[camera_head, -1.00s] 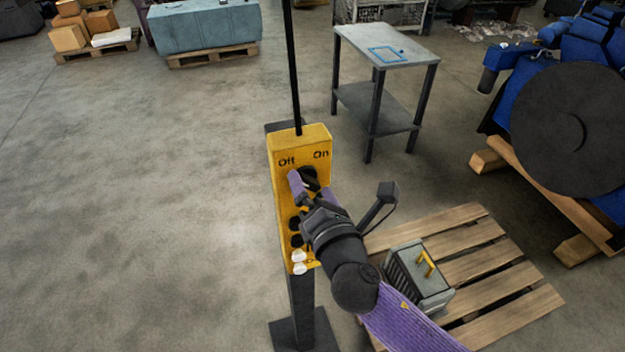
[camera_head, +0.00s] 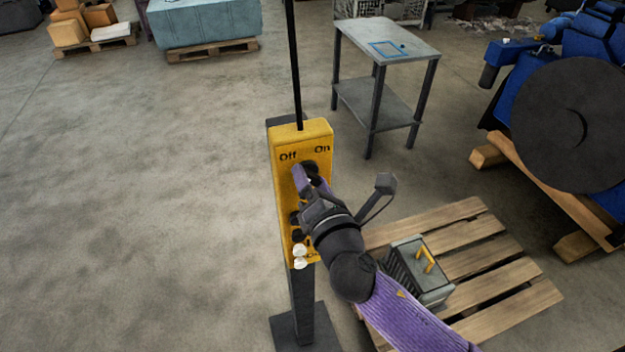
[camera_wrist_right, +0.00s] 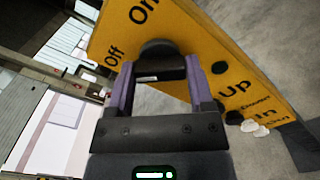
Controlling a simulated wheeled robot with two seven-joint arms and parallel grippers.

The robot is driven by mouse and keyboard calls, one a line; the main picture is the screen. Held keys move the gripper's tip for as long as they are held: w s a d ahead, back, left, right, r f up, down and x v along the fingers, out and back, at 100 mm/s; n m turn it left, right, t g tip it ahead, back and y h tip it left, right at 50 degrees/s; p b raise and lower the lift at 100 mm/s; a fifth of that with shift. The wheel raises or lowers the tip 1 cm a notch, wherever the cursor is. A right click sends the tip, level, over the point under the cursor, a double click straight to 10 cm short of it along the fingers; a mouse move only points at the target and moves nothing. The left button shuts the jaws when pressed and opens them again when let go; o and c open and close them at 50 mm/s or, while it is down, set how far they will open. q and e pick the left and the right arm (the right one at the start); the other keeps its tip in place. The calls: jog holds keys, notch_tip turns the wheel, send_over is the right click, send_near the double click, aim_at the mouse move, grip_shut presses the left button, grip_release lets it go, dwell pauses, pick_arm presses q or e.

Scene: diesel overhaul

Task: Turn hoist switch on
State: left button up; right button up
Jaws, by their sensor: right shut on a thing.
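The yellow hoist control box (camera_head: 287,180) stands upright on a dark post, with "Off" and "On" printed near its top. The black switch knob (camera_head: 311,170) sits below these words, and it also shows in the right wrist view (camera_wrist_right: 158,50). My right gripper (camera_head: 307,178) is at the knob, its two purple fingers on either side of it. In the wrist view the right gripper (camera_wrist_right: 157,75) is shut on the knob, which partly hides between the fingers. The exact angle of the knob is hard to tell. My left gripper is not in view.
Black and white buttons (camera_head: 299,250) line the lower box, with "Up", "Down", "In" and "Out" beside them in the wrist view. A wooden pallet (camera_head: 520,272) carries a grey box (camera_head: 428,284) under my right arm. A grey table (camera_head: 385,40) stands behind; floor at left is clear.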

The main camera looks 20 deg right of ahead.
jog(key=m, duration=0.8)
jog(key=shift+m, duration=0.3)
jog(key=m, duration=0.4)
jog(key=shift+m, duration=0.3)
jog(key=m+p, duration=0.1)
jog(key=m, duration=0.3)
jog(key=shift+m, duration=0.3)
